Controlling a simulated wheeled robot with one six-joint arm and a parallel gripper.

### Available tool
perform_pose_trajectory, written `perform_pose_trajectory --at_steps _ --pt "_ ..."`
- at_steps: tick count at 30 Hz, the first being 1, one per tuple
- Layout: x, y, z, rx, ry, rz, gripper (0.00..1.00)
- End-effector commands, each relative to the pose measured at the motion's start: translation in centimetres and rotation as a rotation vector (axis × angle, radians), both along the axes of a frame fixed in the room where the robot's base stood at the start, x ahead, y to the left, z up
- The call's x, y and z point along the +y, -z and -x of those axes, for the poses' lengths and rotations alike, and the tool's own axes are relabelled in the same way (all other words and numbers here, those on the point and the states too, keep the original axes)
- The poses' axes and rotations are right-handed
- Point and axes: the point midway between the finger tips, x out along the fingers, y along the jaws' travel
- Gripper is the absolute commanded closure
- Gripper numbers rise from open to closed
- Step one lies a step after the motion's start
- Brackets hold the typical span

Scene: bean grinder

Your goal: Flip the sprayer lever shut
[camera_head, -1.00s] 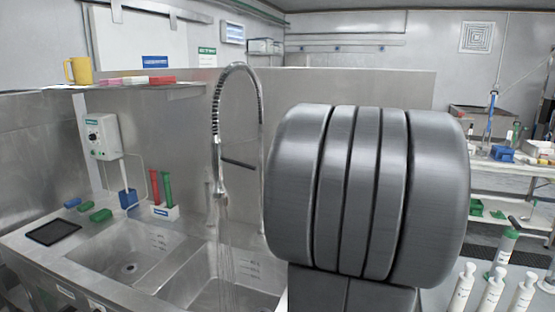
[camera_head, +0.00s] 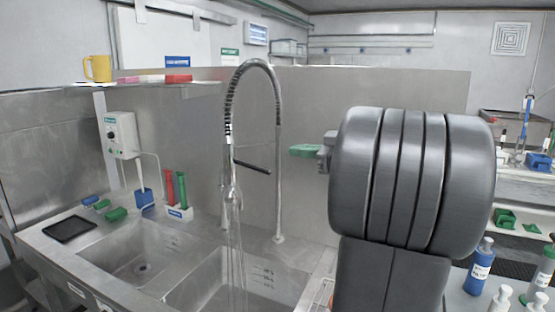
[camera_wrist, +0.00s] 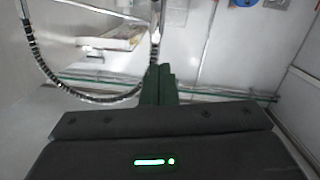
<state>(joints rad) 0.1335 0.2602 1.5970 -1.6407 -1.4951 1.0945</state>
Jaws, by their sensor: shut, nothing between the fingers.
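The sprayer (camera_head: 229,198) hangs upright on an arched spring hose (camera_head: 252,72) over the sink, with thin streams of water falling from its lower end. Its dark lever (camera_head: 252,166) sticks out to the right and slopes slightly down. My gripper (camera_head: 303,150), with green fingers, is shut and empty, to the right of the lever and a little higher in the picture, apart from it. In the wrist view, my shut fingers (camera_wrist: 158,85) point up the picture and the hose (camera_wrist: 60,85) loops at left. The lever cannot be made out there.
The double steel sink (camera_head: 125,262) lies below the sprayer. Bottles (camera_head: 479,268) stand at lower right. A steel partition (camera_head: 310,95) stands behind.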

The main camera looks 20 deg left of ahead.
Motion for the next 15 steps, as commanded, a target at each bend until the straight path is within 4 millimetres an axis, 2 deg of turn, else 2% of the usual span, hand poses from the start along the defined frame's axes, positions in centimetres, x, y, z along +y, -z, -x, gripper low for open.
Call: perform_pose_trajectory --at_steps 5,15 --pt "2.1 0.0 -0.3 0.0 -0.005 0.0 1.0" --pt "8.2 0.6 -1.4 0.001 -0.005 0.0 1.0"
